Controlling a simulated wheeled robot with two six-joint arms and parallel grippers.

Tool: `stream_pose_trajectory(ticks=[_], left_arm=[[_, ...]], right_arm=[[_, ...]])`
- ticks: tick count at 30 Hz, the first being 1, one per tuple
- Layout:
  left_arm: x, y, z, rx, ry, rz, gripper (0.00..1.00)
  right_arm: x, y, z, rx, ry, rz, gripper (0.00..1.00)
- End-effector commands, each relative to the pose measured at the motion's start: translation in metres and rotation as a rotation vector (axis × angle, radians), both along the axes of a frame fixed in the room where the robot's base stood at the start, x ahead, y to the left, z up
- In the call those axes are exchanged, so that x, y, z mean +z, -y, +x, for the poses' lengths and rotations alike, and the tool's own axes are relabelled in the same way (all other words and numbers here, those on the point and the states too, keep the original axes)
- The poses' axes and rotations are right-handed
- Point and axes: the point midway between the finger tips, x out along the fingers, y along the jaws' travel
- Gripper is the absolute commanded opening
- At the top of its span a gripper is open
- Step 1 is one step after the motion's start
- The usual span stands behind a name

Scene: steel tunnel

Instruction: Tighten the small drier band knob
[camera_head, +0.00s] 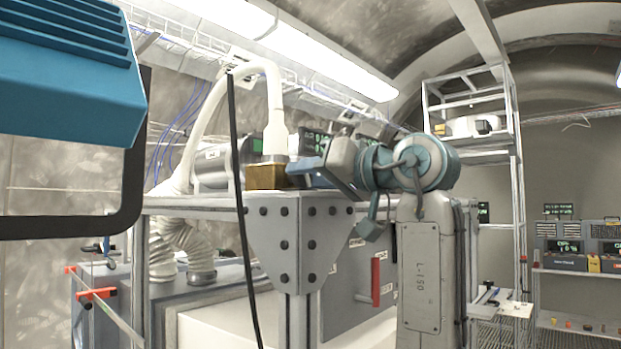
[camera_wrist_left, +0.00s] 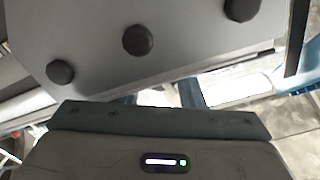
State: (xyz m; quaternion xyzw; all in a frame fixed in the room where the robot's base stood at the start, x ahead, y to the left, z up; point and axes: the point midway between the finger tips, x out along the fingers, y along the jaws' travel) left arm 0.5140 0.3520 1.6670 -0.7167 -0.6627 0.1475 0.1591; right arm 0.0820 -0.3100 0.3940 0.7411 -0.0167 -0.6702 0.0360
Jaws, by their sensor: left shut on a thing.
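My left gripper (camera_head: 305,167) reaches in from the right, behind the top of a bolted corner plate. Its blue-grey jaws are close to a brass-coloured block (camera_head: 266,177) at the foot of a white pipe (camera_head: 274,110). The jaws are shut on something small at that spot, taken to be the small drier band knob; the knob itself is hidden. My right gripper is not in view.
The grey corner plate (camera_head: 287,238) with dark bolts stands in front of the gripper; it also looms close in the left wrist view (camera_wrist_left: 185,45). A black cable (camera_head: 238,190) hangs before the frame. A blue finned object (camera_head: 70,75) blocks the upper left.

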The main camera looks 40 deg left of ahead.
Motion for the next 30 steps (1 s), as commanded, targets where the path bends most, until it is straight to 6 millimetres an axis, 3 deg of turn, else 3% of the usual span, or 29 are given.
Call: stream_pose_trajectory(ticks=[14, 15, 18, 30], left_arm=[[0.0021, 0.0000, 0.0000, -0.002, -0.017, 0.005, 0.12], [0.0022, 0.0000, 0.0000, -0.002, -0.017, 0.005, 0.37], [0.0019, 0.0000, -0.0001, -0.001, -0.017, 0.004, 0.57], [-0.0004, 0.0001, 0.0004, -0.001, -0.019, 0.001, 0.57]], right_arm=[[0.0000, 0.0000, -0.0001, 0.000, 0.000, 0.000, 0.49], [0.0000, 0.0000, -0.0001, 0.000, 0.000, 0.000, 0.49], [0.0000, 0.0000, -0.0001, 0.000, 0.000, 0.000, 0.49], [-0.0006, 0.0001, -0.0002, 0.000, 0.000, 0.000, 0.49]])
